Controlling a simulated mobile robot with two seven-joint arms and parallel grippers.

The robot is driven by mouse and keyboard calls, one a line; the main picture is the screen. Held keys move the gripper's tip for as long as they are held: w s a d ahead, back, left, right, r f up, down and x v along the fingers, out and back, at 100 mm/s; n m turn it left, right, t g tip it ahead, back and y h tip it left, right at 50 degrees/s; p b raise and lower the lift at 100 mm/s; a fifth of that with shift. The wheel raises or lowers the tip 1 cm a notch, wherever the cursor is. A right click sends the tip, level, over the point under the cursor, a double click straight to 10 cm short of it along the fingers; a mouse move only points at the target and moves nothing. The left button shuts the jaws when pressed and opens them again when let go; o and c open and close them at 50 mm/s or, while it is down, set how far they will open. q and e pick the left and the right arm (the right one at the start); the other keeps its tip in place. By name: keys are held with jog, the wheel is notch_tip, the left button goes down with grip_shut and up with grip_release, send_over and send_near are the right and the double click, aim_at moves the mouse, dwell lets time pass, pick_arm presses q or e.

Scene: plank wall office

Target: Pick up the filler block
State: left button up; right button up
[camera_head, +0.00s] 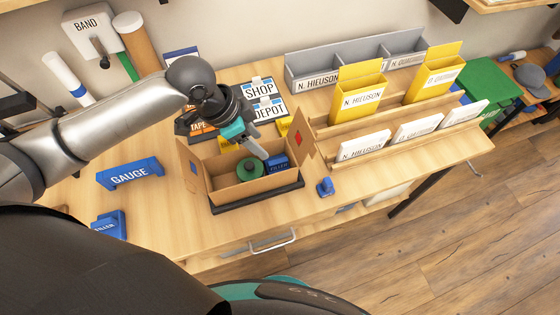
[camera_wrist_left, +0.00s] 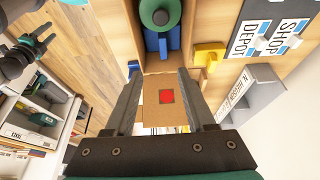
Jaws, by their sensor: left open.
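A blue block marked FILLER (camera_head: 278,164) lies inside an open cardboard box (camera_head: 232,190), at the right beside a green round spool (camera_head: 249,169). A second blue block marked FILLER (camera_head: 108,226) stands on the table at the front left. My left gripper (camera_head: 257,150) is open and empty, pointing down over the box. Blue shows beside the spool (camera_wrist_left: 160,14). A dark and teal gripper, apparently my right (camera_wrist_left: 27,55), is at the upper left there.
A blue GAUGE piece (camera_head: 130,173) stands left of the box. A small blue piece (camera_head: 325,187) is at its right. SHOP and DEPOT cards (camera_head: 262,89) stand behind it. A wooden rack (camera_head: 400,135) with yellow holders fills the right side.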

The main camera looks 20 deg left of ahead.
aim_at(277, 161)
pick_arm(q)
jog(key=b+x, duration=0.1)
jog(key=x, duration=0.6)
jog(key=shift+f, duration=0.35)
jog(key=shift+w+d+f+b, duration=0.1)
jog(key=shift+f+b, duration=0.2)
jog(key=shift+f, duration=0.05)
jog(key=x, duration=0.1)
jog(key=b+x, duration=0.1)
jog(key=x, duration=0.1)
jog(key=shift+w+f, duration=0.2)
jog(key=shift+f, duration=0.05)
jog(key=shift+w+f, duration=0.1)
jog(key=shift+f, duration=0.3)
pick_arm(e)
jog(key=f, duration=0.1)
jog(key=s+f, duration=0.1)
jog(key=f, duration=0.1)
pick_arm(q)
jog(key=shift+c, duration=0.6)
grip_shut()
